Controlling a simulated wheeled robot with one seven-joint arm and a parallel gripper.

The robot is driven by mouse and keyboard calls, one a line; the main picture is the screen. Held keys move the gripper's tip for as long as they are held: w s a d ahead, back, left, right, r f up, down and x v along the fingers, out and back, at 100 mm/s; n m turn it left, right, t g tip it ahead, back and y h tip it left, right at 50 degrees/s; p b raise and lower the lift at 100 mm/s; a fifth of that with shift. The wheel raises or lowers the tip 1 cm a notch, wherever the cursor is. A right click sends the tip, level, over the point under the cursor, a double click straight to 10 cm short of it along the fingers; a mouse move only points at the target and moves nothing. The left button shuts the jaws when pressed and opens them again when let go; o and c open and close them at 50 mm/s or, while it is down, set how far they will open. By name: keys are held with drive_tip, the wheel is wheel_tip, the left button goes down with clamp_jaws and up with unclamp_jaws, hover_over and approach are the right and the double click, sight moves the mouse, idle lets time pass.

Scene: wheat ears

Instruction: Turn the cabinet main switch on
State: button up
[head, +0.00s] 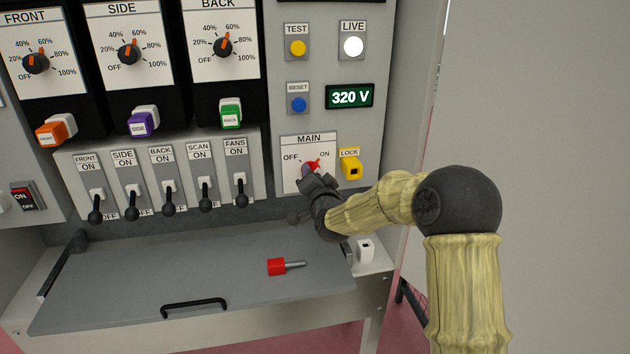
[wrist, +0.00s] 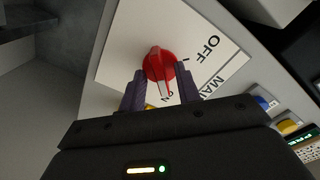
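The main switch is a red rotary knob (head: 313,163) on a white MAIN plate (head: 297,150), with OFF at the left and ON at the right in the head view. In the wrist view the knob (wrist: 158,66) has a raised grip, and its pale mark points towards ON. My gripper (head: 308,177) is at the knob, partly covering it in the head view. In the wrist view my gripper (wrist: 160,80) has its two purple fingers on either side of the knob, with gaps to the raised grip. It is open.
A yellow LOCK piece (head: 351,166) sits just right of the plate. The LIVE lamp (head: 353,47) is white and the display (head: 350,96) reads 320 V. Several toggle switches (head: 168,190) are at the left.

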drive_tip(key=shift+s, duration=0.1)
drive_tip(key=v, duration=1.7)
drive_tip(key=shift+s+d, duration=0.1)
